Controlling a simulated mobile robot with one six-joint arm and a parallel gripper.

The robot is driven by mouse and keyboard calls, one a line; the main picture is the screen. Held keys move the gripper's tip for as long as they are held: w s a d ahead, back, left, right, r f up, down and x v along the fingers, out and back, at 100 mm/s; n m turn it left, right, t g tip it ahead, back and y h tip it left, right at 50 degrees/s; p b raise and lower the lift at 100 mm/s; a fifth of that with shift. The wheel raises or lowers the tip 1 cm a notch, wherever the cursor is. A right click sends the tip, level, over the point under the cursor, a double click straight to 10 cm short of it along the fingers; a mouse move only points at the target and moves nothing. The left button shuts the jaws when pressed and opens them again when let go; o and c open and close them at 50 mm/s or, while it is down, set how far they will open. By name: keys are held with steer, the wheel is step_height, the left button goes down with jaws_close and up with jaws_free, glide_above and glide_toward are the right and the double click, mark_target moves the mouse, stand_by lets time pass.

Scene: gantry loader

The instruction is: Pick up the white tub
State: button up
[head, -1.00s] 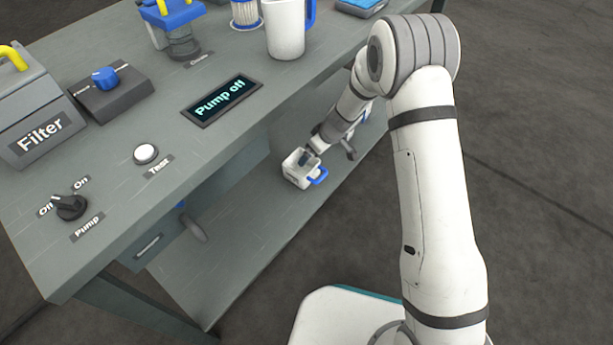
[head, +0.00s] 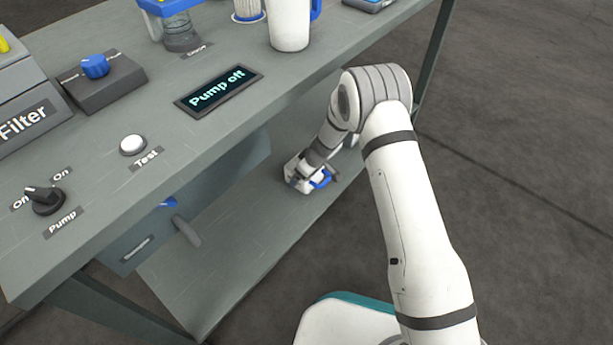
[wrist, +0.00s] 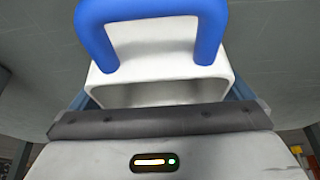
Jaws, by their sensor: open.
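The white tub (head: 296,183) with a blue handle (head: 322,181) sits on the lower shelf under the workbench. My gripper (head: 307,168) is right down at it and hides part of it in the head view. In the wrist view the tub (wrist: 165,48) fills the middle, with its blue handle at the top. A grey-blue finger of my gripper (wrist: 163,92) shows at each side of the tub. The jaws are open, with the tub between them. Whether the fingers touch its walls cannot be told.
The workbench top (head: 215,140) overhangs the lower shelf (head: 235,245). A drawer (head: 137,243) with a protruding handle (head: 186,231) is left of the tub. A white jug (head: 289,25), a Pump off display (head: 218,92) and a pump knob (head: 45,200) are on top. Bare shelf lies in front of the tub.

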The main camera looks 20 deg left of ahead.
steer(key=shift+c, duration=0.6)
steer(key=c, duration=0.6)
steer(key=shift+r, duration=0.1)
